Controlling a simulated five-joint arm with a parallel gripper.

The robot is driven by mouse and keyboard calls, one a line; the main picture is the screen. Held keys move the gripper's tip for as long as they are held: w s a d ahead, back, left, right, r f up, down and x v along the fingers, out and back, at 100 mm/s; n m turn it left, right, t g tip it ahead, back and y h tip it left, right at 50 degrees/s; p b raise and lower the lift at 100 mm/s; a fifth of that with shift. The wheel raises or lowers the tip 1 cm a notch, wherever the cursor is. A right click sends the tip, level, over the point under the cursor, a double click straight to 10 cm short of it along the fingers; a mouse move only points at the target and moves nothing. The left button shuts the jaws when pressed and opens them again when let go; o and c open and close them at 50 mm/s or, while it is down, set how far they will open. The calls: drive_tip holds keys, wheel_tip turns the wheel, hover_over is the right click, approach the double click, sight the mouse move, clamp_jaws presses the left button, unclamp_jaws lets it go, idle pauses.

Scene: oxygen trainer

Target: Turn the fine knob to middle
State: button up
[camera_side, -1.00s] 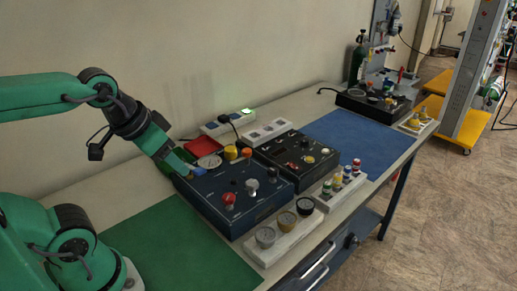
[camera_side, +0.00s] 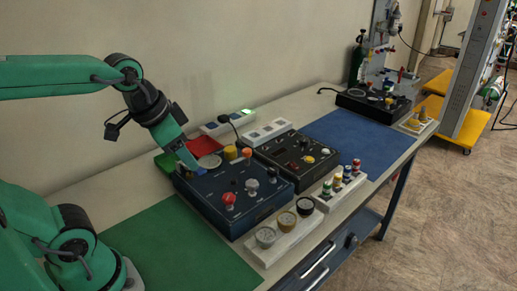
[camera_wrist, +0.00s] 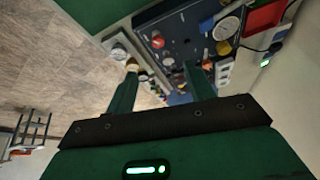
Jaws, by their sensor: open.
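The dark blue control panel (camera_side: 215,203) stands on the bench in front of my arm. It carries a red knob (camera_side: 228,199), a grey-white knob (camera_side: 251,185) and a small red-topped knob (camera_side: 272,173). Its labels are too small to read, so I cannot tell which is the fine knob. My gripper (camera_side: 188,163) is at the panel's back left corner, its fingertips partly lost in the side view. In the wrist view my gripper (camera_wrist: 162,68) shows two fingers apart with nothing held between them. The red knob (camera_wrist: 157,41) also shows there, ahead of the fingers.
A second black panel (camera_side: 300,153) stands to the right, with a blue mat (camera_side: 350,137) beyond. A white block with round dials (camera_side: 285,232) lies along the front. A red tray (camera_side: 202,147) and yellow knobs (camera_side: 230,153) are close to my gripper. The green mat (camera_side: 180,245) is clear.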

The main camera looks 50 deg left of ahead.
drive_tip(key=w+f+m+g, duration=0.25)
drive_tip(key=w+m, duration=0.35)
drive_tip(key=w, duration=0.3)
drive_tip(key=m+g, duration=0.2)
drive_tip(key=m, duration=0.4)
approach(252, 182)
drive_tip(key=shift+s, duration=0.25)
drive_tip(key=shift+w+f+m, duration=0.3)
drive_tip(key=shift+w+f, duration=0.05)
drive_tip(key=shift+f, duration=0.1)
drive_tip(key=shift+f, duration=3.8)
drive_tip(key=c, duration=1)
